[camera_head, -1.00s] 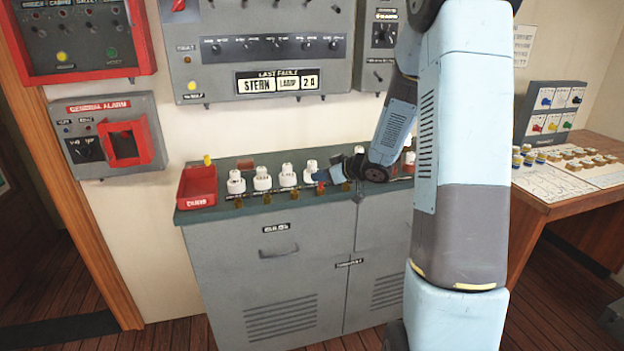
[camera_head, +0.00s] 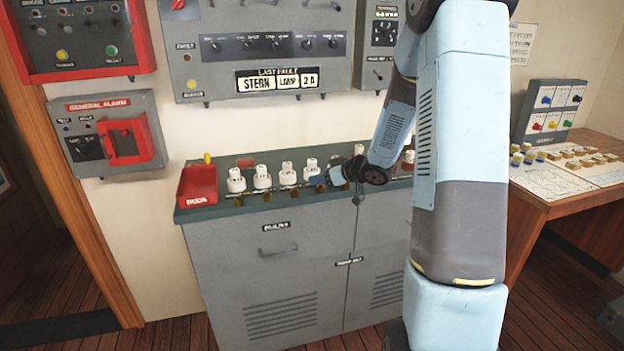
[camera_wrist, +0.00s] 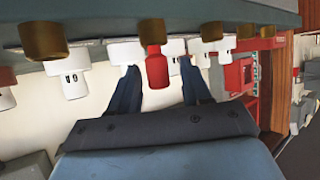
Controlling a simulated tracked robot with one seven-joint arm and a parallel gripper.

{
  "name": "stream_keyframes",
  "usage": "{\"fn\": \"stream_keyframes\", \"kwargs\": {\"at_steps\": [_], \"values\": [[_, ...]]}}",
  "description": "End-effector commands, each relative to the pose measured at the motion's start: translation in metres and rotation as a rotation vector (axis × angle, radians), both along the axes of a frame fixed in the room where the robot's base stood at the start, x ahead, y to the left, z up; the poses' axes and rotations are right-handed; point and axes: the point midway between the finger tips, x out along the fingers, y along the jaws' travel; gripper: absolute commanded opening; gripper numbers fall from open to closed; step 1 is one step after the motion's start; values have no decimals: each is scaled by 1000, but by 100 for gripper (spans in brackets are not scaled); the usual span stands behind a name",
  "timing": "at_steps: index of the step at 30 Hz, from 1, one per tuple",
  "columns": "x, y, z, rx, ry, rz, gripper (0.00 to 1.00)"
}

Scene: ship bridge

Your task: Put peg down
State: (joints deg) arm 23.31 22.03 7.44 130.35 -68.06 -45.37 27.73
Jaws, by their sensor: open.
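My gripper (camera_head: 322,180) is low over the front part of the cabinet top (camera_head: 222,208), by the row of white holders. Its two blue fingers are apart in the wrist view (camera_wrist: 160,88). A red peg-like piece (camera_wrist: 157,67) shows between the fingertips, with a gap on each side. In the head view my gripper hides it. White numbered holders (camera_head: 287,173) stand in a row along the cabinet top. Brass pieces (camera_head: 267,197) line up in front of them; they also show in the wrist view (camera_wrist: 211,32).
A red bin (camera_head: 197,186) labelled DUDS stands at the left end of the cabinet top, with a yellow piece (camera_head: 207,158) at its back. A grey panel (camera_head: 262,50) hangs above. A desk (camera_head: 570,185) stands at the right. Several holders crowd close to my fingers.

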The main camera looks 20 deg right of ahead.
Motion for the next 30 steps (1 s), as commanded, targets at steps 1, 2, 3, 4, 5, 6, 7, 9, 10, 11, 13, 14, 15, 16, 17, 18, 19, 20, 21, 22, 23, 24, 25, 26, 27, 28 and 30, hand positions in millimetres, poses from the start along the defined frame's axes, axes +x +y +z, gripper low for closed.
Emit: {"fn": "stream_keyframes", "kwargs": {"at_steps": [1,2,3,4,5,6,7,9,10,11,13,14,15,16,17,18,19,20,21,22,23,24,25,26,27,28,30], "values": [[0,0,0,0,0,0,48],[0,0,0,0,0,0,48],[0,0,1,0,0,0,48],[0,0,1,-1,0,0,48],[0,0,2,-1,0,0,48],[0,0,5,-1,-2,0,48],[0,0,7,-1,-2,0,48],[-7,-6,11,-1,-2,-3,48],[-10,-8,13,-1,-2,-2,48],[-14,-10,15,-2,-1,-2,48],[-23,-17,21,-2,-2,-3,48],[-28,-20,24,-2,-1,-4,48],[-33,-24,28,-2,-2,-3,48],[-38,-27,31,-2,-3,-3,48],[-42,-30,33,-1,-2,-4,48],[-48,-34,36,-3,-2,-4,48],[-52,-36,39,-3,-3,-3,48],[-56,-39,42,-2,-3,-2,48],[-61,-42,45,-1,-2,-4,48],[-64,-45,47,-2,-2,-3,48],[-68,-47,49,-2,-2,-3,48],[-72,-50,52,-2,-2,-3,48],[-75,-52,53,-1,-2,-2,48],[-77,-53,55,-1,-2,-2,48],[-80,-55,57,-1,-2,-2,48],[-82,-56,58,-1,-2,-1,48],[-85,-59,60,-1,-1,-2,48]]}}
